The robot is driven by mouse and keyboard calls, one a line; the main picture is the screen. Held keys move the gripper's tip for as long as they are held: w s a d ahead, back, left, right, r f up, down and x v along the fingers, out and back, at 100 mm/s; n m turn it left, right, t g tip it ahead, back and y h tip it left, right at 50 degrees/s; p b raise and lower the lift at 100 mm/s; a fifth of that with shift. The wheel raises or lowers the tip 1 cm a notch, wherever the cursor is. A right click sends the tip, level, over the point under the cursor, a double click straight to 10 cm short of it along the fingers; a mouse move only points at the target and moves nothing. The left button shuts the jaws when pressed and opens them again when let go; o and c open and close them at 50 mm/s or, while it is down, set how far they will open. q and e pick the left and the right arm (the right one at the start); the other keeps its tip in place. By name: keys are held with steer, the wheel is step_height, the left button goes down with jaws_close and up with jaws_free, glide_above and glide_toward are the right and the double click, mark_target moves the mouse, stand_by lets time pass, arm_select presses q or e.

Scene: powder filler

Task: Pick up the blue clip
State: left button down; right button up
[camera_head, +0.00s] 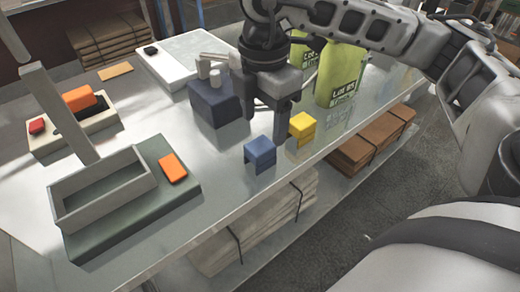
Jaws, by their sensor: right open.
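The blue clip (260,152) stands on the metal table near its front edge, in the middle of the head view. A yellow clip (302,127) stands just to its right and a little farther back. My right gripper (271,122) points down above and behind the two clips, with its fingers apart and nothing visible between them. It appears apart from the blue clip. My left gripper is not in view.
Behind the gripper stand a dark blue block (214,102) and green bags (341,75). A grey tray (105,190) on a green base with an orange piece (173,168) is at the left. A white device (186,60) lies at the back. The table (215,160) left of the blue clip is clear.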

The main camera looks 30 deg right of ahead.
mark_target(260, 145)
steer(key=shift+w+a+f+p, duration=0.15)
steer(key=shift+f+p, duration=0.1)
steer(key=shift+f, duration=1.55)
steer(key=shift+w+d+f+p, duration=0.15)
steer(key=shift+f+p, duration=0.1)
steer(key=shift+f, duration=1.5)
steer(key=shift+a, duration=0.1)
steer(key=c, duration=1)
